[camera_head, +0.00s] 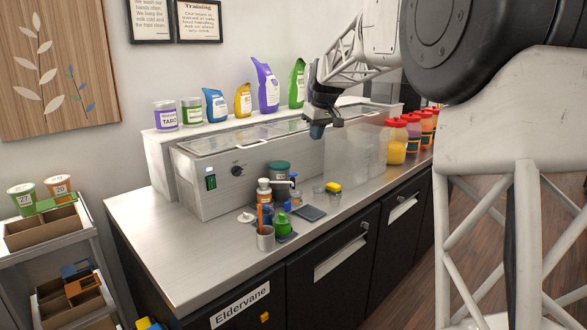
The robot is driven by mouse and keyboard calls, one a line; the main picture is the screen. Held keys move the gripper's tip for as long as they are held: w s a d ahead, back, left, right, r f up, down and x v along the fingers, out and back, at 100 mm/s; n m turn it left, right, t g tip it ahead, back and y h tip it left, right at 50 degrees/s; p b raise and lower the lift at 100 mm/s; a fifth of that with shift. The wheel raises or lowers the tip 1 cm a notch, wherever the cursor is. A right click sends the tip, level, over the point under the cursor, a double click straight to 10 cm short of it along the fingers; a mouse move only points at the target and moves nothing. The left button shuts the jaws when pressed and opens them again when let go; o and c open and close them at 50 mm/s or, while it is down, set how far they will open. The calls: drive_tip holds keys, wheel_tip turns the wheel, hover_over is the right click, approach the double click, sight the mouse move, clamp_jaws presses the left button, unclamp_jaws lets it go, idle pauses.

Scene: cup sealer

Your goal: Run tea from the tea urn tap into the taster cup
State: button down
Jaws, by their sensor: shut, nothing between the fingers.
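My gripper (317,131) is a dark blue-grey end on a white lattice arm. It is shut and empty, above the counter in front of the long steel unit, apart from the objects below. I cannot make out a tea urn or its tap for certain. A dark green-lidded canister (279,170) stands on the counter below and left of my gripper, partly hidden by bottles. No taster cup can be told for certain. A small grey cup (266,239) with an orange stick in it stands near the front edge.
The steel unit (238,170) with a green switch lines the counter's back. White pump bottles (264,190) and a green bottle (283,224) crowd the middle. A yellow block (333,187) lies to their right. Colored bottles (397,142) stand far right. The counter's left end (175,250) is clear.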

drive_tip(key=n, duration=0.2)
hover_over(292, 174)
drive_tip(key=s+d, duration=0.2)
drive_tip(key=d, duration=0.1)
drive_tip(key=f, duration=0.4)
drive_tip(key=shift+s+a, duration=0.15)
drive_tip(key=shift+a, duration=0.1)
drive_tip(key=shift+f, duration=0.1)
drive_tip(key=x, duration=1.2)
drive_tip(key=shift+s, duration=0.25)
drive_tip(key=shift+f, duration=0.85)
